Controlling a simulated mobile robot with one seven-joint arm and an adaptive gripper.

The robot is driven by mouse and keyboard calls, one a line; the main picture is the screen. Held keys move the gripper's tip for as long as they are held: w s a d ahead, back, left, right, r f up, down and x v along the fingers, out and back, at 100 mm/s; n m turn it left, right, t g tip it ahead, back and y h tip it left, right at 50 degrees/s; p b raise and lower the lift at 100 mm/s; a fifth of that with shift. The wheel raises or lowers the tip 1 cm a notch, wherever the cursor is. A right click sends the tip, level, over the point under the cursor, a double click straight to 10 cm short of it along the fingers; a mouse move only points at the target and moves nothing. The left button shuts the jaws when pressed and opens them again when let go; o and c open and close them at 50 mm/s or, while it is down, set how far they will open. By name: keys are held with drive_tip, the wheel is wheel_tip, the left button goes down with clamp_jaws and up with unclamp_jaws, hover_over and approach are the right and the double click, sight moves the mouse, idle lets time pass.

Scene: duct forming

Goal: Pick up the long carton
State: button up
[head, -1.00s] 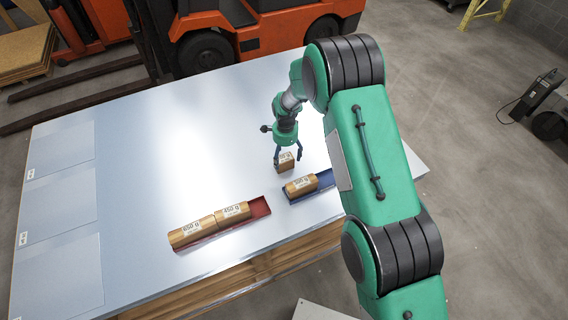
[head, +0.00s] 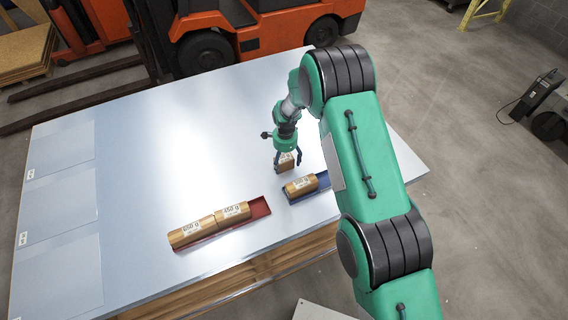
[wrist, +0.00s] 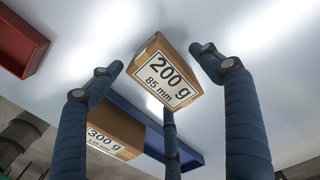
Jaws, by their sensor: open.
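My gripper (head: 288,161) is open, with its blue fingers spread around a small brown carton (head: 287,165). In the wrist view this carton (wrist: 165,70) reads 200 g, 85 mm, and gaps show between it and the fingers. A second carton, marked 300 g (wrist: 115,132), lies in the blue tray (wrist: 192,153); it also shows in the head view (head: 300,187). Two larger cartons lie end to end in the red tray (head: 261,208): the left one (head: 191,232) and the right one (head: 232,212). I cannot tell which is the long carton by name.
The trays stand near the front edge of the metal-topped table (head: 150,140), whose middle and back are clear. Flat panels (head: 60,200) lie at the left end. An orange forklift (head: 240,35) stands behind the table.

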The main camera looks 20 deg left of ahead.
sight(285, 160)
drive_tip(key=shift+f, duration=1.05)
drive_tip(key=c, duration=1.4)
drive_tip(key=shift+r, duration=0.15)
drive_tip(key=shift+r, duration=4.9)
